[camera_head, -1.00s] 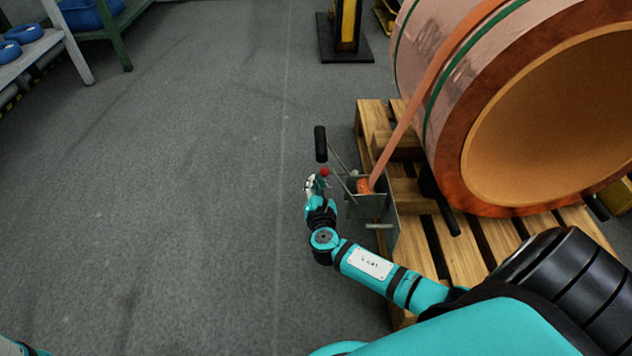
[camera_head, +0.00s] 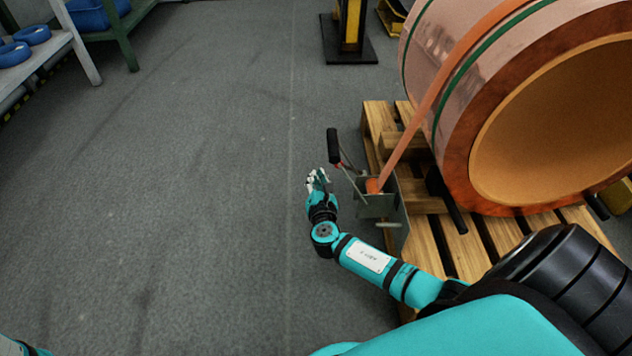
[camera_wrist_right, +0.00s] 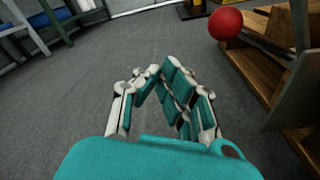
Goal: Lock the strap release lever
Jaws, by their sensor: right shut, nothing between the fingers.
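The strap release lever shows by its red ball knob, small in the head view (camera_head: 339,166) and clear in the right wrist view (camera_wrist_right: 225,23). It belongs to a grey metal tensioner (camera_head: 375,207) at the pallet's left edge, which also carries a long black-gripped handle (camera_head: 333,146). An orange strap (camera_head: 437,97) runs from the tensioner over the copper coil (camera_head: 470,65). My right gripper (camera_head: 317,177) is shut and empty, left of and slightly below the knob, apart from it. In the wrist view its fingers (camera_wrist_right: 160,72) converge over floor. My left gripper is out of view.
The coil lies on a wooden pallet (camera_head: 462,241) with wooden blocks and black bars near the tensioner. A black-based yellow stand (camera_head: 348,50) is behind. A shelf with blue items (camera_head: 97,12) stands far left. The floor left of my right gripper is clear.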

